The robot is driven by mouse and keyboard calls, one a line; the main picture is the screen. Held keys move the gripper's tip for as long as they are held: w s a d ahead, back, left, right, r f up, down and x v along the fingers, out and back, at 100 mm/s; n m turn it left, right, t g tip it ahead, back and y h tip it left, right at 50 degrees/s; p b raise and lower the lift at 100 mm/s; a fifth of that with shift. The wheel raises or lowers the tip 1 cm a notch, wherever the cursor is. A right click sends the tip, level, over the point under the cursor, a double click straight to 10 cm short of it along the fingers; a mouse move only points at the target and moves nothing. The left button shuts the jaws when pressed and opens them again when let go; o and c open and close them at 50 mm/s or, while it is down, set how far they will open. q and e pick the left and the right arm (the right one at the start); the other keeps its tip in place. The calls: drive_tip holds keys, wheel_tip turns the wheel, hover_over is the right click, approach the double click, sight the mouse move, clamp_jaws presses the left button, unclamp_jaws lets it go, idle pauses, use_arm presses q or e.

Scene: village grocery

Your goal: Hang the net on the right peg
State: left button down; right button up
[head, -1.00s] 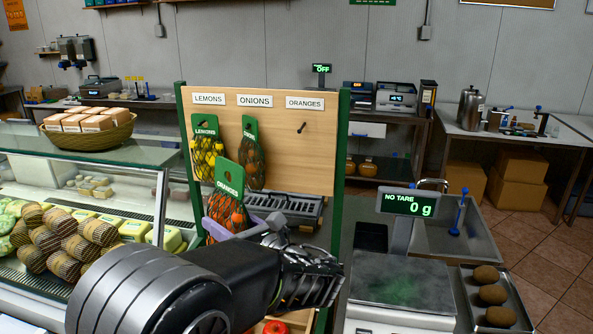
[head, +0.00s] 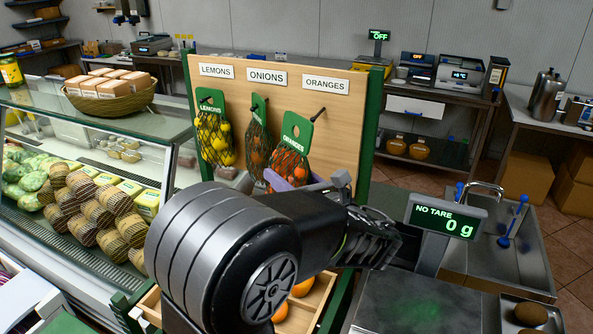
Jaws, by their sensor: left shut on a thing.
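The orange net (head: 290,163), with a green ORANGES card (head: 297,132) on top, is upright in front of the wooden board (head: 345,125). My left gripper (head: 288,184), with lavender fingers, is shut on the lower part of the net; my black arm hides some of it. The right peg (head: 318,114), under the ORANGES label (head: 326,84), shows just above the card's upper right edge. I cannot tell whether the peg passes through the card's hole. My right gripper is not in view.
A lemon net (head: 214,138) hangs on the left peg and an onion net (head: 257,140) on the middle peg, close beside the orange net. A scale display (head: 446,222) stands at right. A glass counter (head: 110,125) with produce is at left.

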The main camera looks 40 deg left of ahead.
use_arm(q)
drive_tip(key=shift+w, duration=0.15)
drive_tip(key=w+a+f, duration=0.1)
drive_tip(key=w+a, duration=0.2)
drive_tip(key=w, duration=0.7)
drive_tip(key=shift+w+a+f, duration=0.15)
drive_tip(key=shift+w+a, duration=0.1)
idle(1.1)
idle(0.6)
drive_tip(key=shift+c, duration=1.9)
unclamp_jaws()
drive_tip(key=shift+s, duration=0.1)
drive_tip(key=shift+d+f, duration=0.1)
drive_tip(key=shift+f, duration=0.05)
